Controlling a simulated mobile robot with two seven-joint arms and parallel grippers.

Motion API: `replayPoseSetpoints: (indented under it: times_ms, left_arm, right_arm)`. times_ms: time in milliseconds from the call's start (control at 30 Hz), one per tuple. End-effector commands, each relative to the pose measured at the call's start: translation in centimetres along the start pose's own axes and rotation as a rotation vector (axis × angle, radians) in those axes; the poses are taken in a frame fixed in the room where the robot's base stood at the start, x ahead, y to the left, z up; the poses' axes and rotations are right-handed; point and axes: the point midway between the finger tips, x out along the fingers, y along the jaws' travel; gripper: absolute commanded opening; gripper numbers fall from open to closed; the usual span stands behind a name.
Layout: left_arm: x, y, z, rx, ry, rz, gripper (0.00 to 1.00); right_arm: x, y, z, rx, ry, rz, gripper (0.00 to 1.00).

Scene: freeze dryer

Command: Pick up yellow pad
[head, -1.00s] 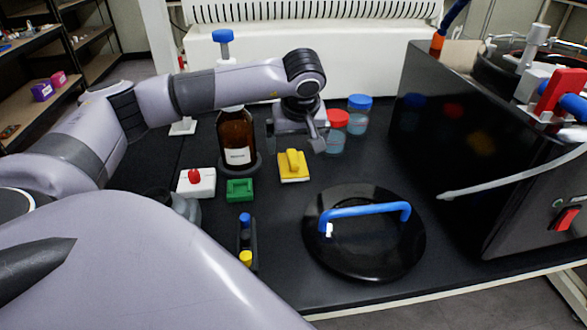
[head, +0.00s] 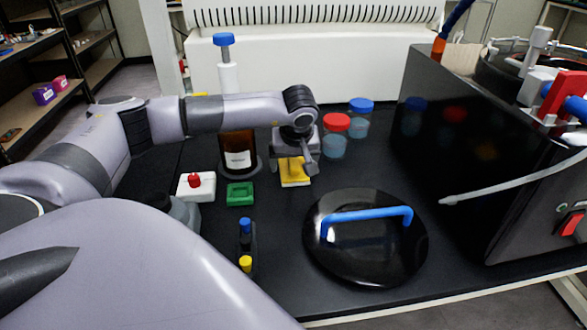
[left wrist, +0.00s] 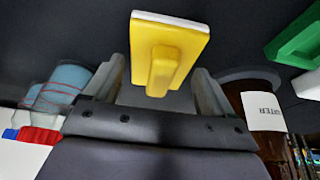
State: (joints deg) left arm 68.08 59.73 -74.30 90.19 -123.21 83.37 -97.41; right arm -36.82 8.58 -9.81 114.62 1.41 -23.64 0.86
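The yellow pad (head: 295,180) lies on the black bench, partly hidden behind my left gripper in the head view. In the left wrist view the pad (left wrist: 170,48) shows its yellow top, a raised yellow handle and a white edge. My left gripper (head: 296,168) is just above the pad. Its two fingers (left wrist: 158,90) are apart, one on each side of the handle, with gaps visible between them and it. My right gripper is not in view.
A brown bottle (head: 238,147) stands close left of the gripper. Red-capped (head: 336,136) and blue-capped (head: 360,118) jars stand right. A green block (head: 240,193), a red-and-white box (head: 196,187) and a black lid with blue handle (head: 366,250) lie nearer.

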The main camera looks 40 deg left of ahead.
Motion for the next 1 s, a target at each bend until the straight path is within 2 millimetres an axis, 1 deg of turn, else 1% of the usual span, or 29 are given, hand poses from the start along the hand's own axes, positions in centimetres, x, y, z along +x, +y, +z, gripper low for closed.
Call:
replayPoseSetpoints:
  times_ms: [33,67,100,133,467,633,767,867,1000]
  left_arm:
    - [0.0,0.0,0.0,0.000,0.000,0.000,0.67]
    - [0.0,0.0,0.0,0.000,0.000,0.001,0.58]
    - [0.0,0.0,0.0,0.000,0.000,0.001,0.45]
    - [0.0,0.0,0.0,0.000,0.000,0.001,0.39]
    - [-0.3,0.1,-0.1,-0.001,0.001,0.002,0.39]
    - [-1.5,0.1,-0.7,-0.002,0.002,0.004,0.39]
    - [-3.5,0.1,-1.5,-0.002,0.003,0.005,0.39]
    - [-5.8,0.1,-2.5,-0.002,0.004,0.006,0.39]
    - [-9.5,0.2,-4.0,-0.002,0.004,0.007,0.39]
  right_arm:
    - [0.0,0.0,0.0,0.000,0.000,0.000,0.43]
    - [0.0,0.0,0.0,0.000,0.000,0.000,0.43]
    - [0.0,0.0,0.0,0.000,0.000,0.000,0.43]
    - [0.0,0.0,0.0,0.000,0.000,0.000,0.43]
    - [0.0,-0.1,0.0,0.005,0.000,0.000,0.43]
    - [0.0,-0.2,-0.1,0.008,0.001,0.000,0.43]
    - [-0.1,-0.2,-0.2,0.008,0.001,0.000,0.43]
    - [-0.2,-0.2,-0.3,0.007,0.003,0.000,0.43]
    - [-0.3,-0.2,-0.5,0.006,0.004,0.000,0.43]
